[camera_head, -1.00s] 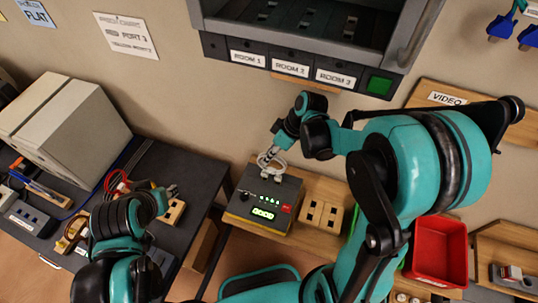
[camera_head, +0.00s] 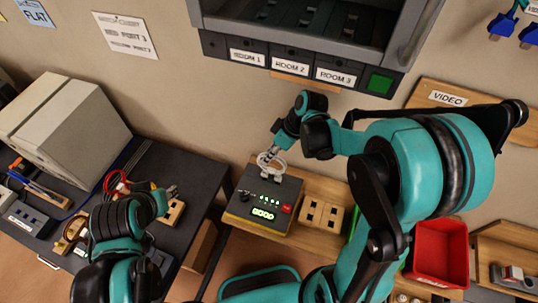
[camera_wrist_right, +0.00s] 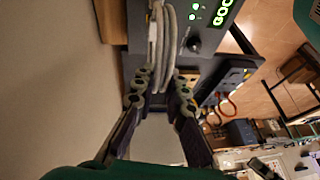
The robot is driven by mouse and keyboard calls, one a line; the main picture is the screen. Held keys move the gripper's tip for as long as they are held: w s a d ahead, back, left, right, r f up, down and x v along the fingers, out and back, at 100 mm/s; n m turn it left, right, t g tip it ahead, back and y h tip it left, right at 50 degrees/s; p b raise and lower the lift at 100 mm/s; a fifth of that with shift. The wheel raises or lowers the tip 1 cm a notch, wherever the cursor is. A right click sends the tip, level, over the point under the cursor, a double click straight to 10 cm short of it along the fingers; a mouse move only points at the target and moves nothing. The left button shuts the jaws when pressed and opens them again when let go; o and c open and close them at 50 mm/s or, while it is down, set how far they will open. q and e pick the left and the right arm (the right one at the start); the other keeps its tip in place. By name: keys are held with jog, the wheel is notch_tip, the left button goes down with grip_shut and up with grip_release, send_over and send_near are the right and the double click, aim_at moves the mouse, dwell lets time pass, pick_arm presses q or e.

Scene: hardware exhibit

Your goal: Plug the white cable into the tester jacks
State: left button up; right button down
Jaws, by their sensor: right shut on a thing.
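The tester (camera_head: 284,190) is a dark box with a yellow edge, a lit green display, small green lights and a red button; it stands on the wooden bench. The white cable (camera_head: 279,166) is a looped bundle at the tester's back edge. My right gripper (camera_head: 269,151) is shut on it from above and behind. In the right wrist view, the cable (camera_wrist_right: 162,45) runs between the fingers of the gripper (camera_wrist_right: 160,82), in front of the tester (camera_wrist_right: 205,35). The jacks and plug ends cannot be made out. My left gripper (camera_head: 172,191) is over the dark table, its fingers too small to read.
A wooden block with holes (camera_head: 322,213) sits right of the tester. A red bin (camera_head: 440,252) is farther right. The dark table (camera_head: 205,180) at left holds a grey box (camera_head: 75,125), a red cable (camera_head: 115,182) and tools. A cabinet with room labels (camera_head: 290,66) hangs above.

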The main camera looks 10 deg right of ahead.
jog(key=shift+f+b, duration=1.05)
jog(key=shift+b, duration=0.25)
dwell(2.0)
dwell(0.4)
jog(key=c, duration=0.8)
grip_release()
jog(key=shift+c, duration=0.2)
jog(key=p+v, duration=0.5)
jog(key=v, duration=0.2)
jog(key=shift+r, duration=0.35)
jog(key=shift+d, duration=0.1)
